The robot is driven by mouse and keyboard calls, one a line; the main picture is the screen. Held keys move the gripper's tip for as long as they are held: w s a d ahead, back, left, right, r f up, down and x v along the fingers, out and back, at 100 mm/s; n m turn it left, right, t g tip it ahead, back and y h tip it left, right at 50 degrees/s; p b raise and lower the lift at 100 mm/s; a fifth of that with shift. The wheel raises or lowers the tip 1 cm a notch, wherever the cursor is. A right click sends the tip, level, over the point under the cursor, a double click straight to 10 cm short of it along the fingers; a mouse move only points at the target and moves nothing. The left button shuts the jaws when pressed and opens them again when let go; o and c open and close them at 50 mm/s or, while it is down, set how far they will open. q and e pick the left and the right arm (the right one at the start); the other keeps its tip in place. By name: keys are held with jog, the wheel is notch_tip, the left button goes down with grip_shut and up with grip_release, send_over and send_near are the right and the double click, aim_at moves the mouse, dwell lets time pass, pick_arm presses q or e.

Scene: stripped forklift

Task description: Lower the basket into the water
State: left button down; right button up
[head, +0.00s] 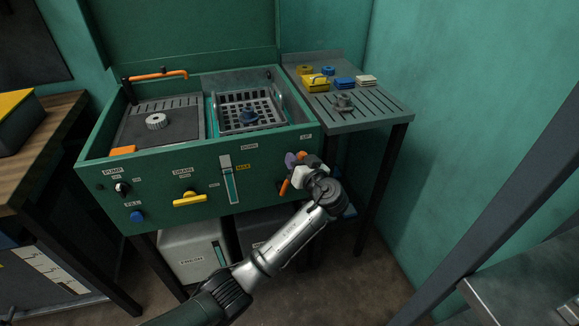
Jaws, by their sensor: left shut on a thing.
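A little teal, seemingly water, shows along the compartment's left edge. I cannot tell how deep the basket sits. My left gripper (298,170) is at the right of the tank's front panel, under a small label that seems to read UP. My right gripper is out of view.
A grey slotted side table (375,116) on the right holds yellow, blue and pale pieces and a grey part. The tank's left compartment has a dark lid (140,133). A yellow handle (189,199) and knobs stick out of the panel. A wooden bench stands left.

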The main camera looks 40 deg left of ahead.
pick_arm(q)
jog(key=s+a+n, duration=0.1)
jog(key=s+n, duration=0.1)
jog(key=s+a+n+h, duration=0.1)
jog(key=s+a+n, duration=0.1)
jog(key=s+a+n+b, duration=0.1)
jog(key=s+n, duration=0.1)
jog(key=shift+s+a+f+t+h, duration=0.15)
jog(key=shift+s+a+t+h, duration=0.1)
jog(key=shift+s+t+h, duration=0.1)
jog(key=shift+s+a+f+n+h+b, duration=0.3)
jog(key=shift+s+a+n, duration=0.2)
jog(key=shift+s+n, duration=0.3)
jog(key=shift+s+a+f+n+t, duration=0.25)
jog(key=shift+s+a+f+n, duration=0.15)
jog(key=shift+s+n, duration=0.1)
jog(key=c, duration=1)
grip_release()
jog(key=shift+o, duration=0.2)
